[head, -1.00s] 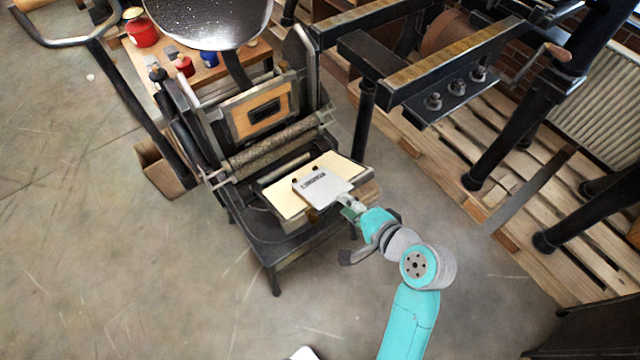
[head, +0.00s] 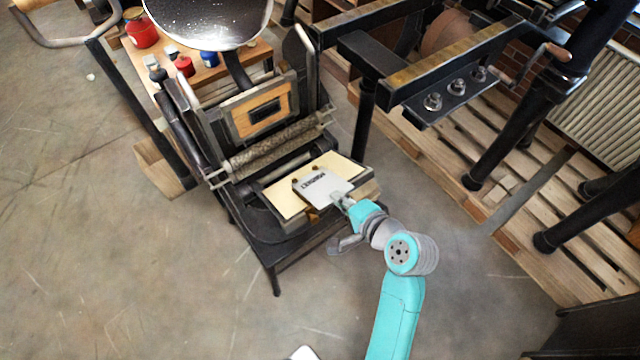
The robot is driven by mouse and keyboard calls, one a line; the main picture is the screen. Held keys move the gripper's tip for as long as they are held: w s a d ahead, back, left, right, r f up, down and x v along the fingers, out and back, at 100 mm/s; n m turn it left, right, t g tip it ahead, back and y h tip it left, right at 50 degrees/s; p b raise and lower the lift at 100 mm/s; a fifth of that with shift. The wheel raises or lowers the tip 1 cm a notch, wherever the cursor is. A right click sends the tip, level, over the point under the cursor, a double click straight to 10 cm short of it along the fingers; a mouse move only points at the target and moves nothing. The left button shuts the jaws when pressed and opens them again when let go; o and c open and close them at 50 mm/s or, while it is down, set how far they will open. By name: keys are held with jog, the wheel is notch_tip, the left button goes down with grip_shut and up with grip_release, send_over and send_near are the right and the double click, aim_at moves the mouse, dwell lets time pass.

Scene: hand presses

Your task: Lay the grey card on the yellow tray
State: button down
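The grey card (head: 322,186), pale with dark lettering on its face, is over the middle of the yellow tray (head: 282,199). The tray is a pale yellow board on the bed of a small hand press. My gripper (head: 339,199) is at the card's near right edge and appears shut on it; the fingertips are small and partly hidden. I cannot tell whether the card's underside touches the tray. Small brown pieces show at the card's far edge and by its near corner.
The press's roller (head: 278,143) and raised wood-faced plate (head: 263,110) stand just behind the tray. A round dark disc (head: 208,22) rises above them. A larger black press frame (head: 450,60) is to the right. Open floor lies in front and to the left.

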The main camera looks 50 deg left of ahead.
jog(key=shift+d, duration=0.1)
jog(key=d+r, duration=0.5)
jog(key=shift+s+r, duration=0.2)
jog(key=shift+r, duration=0.2)
dwell(0.9)
dwell(1.4)
